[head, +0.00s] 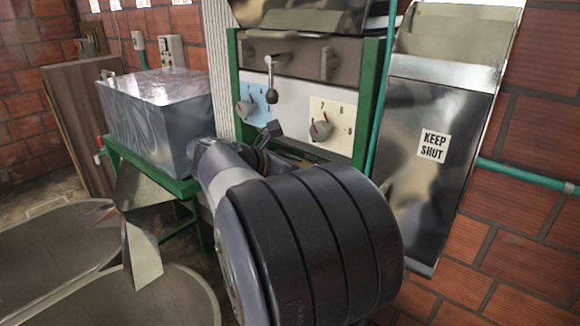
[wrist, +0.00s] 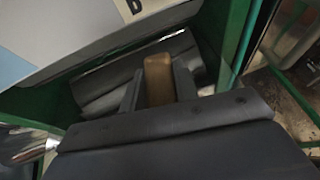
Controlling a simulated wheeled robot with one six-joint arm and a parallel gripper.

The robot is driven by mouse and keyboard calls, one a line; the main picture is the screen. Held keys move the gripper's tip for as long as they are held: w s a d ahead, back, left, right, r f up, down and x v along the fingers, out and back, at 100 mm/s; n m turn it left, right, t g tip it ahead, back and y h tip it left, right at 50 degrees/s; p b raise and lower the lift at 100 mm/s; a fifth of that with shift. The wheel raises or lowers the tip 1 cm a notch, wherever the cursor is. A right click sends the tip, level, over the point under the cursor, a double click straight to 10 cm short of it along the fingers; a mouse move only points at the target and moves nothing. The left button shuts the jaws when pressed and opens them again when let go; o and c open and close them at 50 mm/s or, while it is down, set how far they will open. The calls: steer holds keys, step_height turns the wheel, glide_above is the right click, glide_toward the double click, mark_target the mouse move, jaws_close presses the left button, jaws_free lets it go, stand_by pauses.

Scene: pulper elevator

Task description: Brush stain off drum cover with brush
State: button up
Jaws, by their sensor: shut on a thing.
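In the wrist view my gripper (wrist: 157,78) is shut on a short wooden handle, which I take to be the brush (wrist: 159,82). The brush's bristles are hidden. Just beyond the fingers is a curved, shiny grey metal surface, likely the drum cover (wrist: 108,92), inside a green frame. I cannot tell whether the brush touches it. No stain can be made out on it. In the head view my gripper (head: 268,138) is small and dark in front of the machine, below the panel. My own arm hides most of the area there, and the brush cannot be made out.
A panel with two red-tipped dials (head: 321,130) and a black-knobbed lever (head: 271,80) is just above my gripper. A metal "KEEP SHUT" door (head: 445,185) is at the right. A metal tank (head: 160,115) and round tubs (head: 140,297) are at the left.

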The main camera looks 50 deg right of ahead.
steer(key=shift+s+d, duration=0.2)
steer(key=shift+s, duration=2.65)
steer(key=shift+a+p, duration=0.2)
steer(key=shift+p, duration=0.2)
steer(key=shift+a, duration=0.55)
steer(key=shift+f, duration=0.1)
